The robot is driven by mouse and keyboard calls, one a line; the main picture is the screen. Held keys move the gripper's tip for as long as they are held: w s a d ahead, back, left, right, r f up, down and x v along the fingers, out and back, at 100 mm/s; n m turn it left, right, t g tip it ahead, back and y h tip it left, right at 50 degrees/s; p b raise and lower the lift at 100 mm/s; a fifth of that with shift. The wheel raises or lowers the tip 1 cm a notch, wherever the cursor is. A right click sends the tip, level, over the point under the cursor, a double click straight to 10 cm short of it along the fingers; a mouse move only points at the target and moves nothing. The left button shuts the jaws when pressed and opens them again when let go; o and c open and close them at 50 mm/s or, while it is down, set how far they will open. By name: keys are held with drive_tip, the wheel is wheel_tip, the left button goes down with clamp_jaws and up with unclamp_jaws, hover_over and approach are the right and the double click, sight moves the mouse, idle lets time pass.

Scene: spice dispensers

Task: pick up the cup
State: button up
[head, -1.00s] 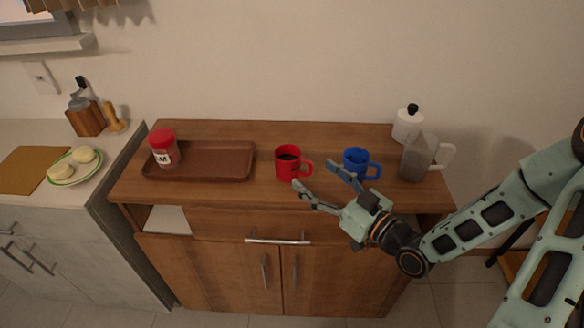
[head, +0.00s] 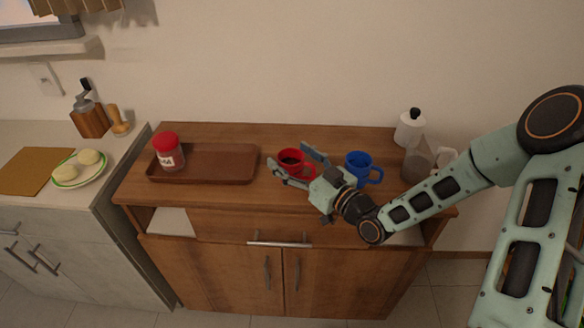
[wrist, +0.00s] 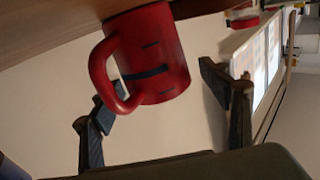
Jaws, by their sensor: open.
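A red cup (head: 291,155) with dark contents stands upright on the wooden cabinet top, right of the tray. My gripper (head: 288,155) is open, and its fingers reach toward the red cup from the front right. They partly hide the cup's lower body in the head view. In the wrist view the red cup (wrist: 158,55) is ahead, between the two spread fingers, with its handle to the left near one fingertip. I cannot tell whether a finger touches it. A blue cup (head: 357,164) stands just right of my gripper.
A brown tray (head: 225,164) holds a red-lidded jar (head: 168,151) at the left of the cabinet top (head: 262,134). A pitcher (head: 417,164) and a white bottle (head: 408,128) stand at the right, partly behind my arm. The wall is close behind.

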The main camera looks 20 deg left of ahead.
drive_tip(key=c, duration=1.6)
drive_tip(key=shift+r, duration=0.15)
drive_tip(key=s+d+r+p, duration=0.8)
drive_tip(key=s+r+p, duration=0.2)
drive_tip(key=p, duration=0.5)
wheel_tip(320, 180, up, 3)
drive_tip(key=shift+s+f, duration=0.1)
drive_tip(key=shift+s, duration=0.2)
drive_tip(key=shift+s+d+p, duration=0.2)
drive_tip(key=shift+d+p, duration=0.05)
drive_tip(key=shift+p, duration=0.15)
